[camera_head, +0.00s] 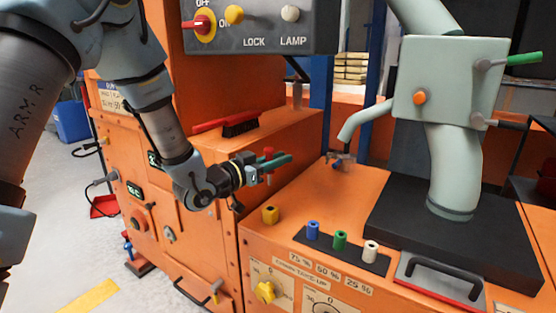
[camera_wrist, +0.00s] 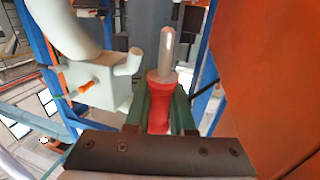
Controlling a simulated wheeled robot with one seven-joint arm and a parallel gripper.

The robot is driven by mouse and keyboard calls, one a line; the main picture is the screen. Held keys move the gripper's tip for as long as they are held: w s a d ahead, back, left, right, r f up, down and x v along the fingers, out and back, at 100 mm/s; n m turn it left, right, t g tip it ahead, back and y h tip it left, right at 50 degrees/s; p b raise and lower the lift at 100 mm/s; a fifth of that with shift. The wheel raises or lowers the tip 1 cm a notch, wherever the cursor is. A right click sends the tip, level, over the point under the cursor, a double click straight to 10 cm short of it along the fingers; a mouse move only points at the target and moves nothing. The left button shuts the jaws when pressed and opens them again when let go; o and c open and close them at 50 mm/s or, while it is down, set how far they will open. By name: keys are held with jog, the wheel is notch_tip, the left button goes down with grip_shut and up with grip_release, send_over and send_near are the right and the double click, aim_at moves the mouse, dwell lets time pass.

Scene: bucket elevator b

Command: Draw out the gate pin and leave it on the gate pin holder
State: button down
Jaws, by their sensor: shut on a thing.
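My gripper (camera_head: 274,163) has green fingers and is shut on a red-handled pin (camera_head: 268,154), which I take to be the gate pin. It is held in the air above the orange machine top. In the wrist view the red grip of the pin (camera_wrist: 160,103) sits between the fingers (camera_wrist: 160,112), with its bare metal shaft pointing up in the picture. The shaft shows free there, touching nothing I can see. I cannot tell which part is the gate pin holder; a small metal bracket (camera_head: 342,160) stands beyond the gripper, below the bent spout.
A brush (camera_head: 240,125) lies on the ledge behind. A pale green box with pipes (camera_head: 450,80) stands at right.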

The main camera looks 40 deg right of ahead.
jog(key=shift+s+f+b, duration=0.1)
jog(key=shift+f+b, duration=2.15)
jog(key=shift+f, duration=0.7)
jog(key=shift+f+b, duration=1.95)
jog(key=shift+f, duration=0.4)
jog(key=c, duration=0.7)
grip_release()
jog(key=shift+r, duration=0.1)
jog(key=a+p, duration=0.1)
jog(key=a, duration=0.9)
jog(key=shift+a+p, duration=0.35)
jog(key=shift+a, duration=0.05)
